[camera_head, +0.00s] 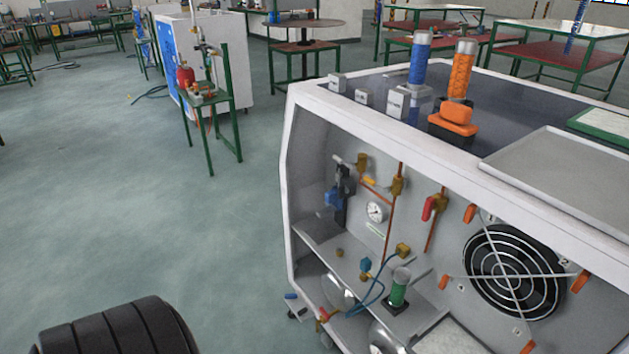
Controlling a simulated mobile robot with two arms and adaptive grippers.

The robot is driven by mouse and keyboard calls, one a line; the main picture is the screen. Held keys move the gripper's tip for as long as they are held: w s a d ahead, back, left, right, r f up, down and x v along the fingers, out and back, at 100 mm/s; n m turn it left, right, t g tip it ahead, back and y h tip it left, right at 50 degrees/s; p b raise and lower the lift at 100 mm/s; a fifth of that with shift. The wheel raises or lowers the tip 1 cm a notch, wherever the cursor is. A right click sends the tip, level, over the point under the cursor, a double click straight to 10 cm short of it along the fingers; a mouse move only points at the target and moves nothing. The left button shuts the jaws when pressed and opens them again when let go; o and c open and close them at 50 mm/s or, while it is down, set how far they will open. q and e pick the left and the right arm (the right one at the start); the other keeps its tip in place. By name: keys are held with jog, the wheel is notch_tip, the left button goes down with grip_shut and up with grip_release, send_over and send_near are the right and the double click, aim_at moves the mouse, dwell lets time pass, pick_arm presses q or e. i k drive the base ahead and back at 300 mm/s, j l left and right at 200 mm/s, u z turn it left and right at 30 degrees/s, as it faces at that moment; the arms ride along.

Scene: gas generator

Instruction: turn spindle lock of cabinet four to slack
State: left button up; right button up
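A white cabinet (352,112) with an open front stands at the right. I cannot read a label marking it as cabinet four. A round black fan (513,270) is set in its front panel, with orange levers around it: upper left (470,213), left (443,282), right (579,281) and bottom (527,347). Small numbers 1 and 2 show near the fan. I cannot tell which part is the spindle lock, or whether it is tight or slack. Neither of my grippers is in view.
Blue (420,62) and orange (460,75) cylindrical tools stand on the cabinet top near a grey tray (560,170). Inside are a gauge (376,211), a red-handled valve (429,208) and a green cylinder (399,288).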

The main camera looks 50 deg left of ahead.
aim_at(301, 313)
jog(key=u, duration=1.35)
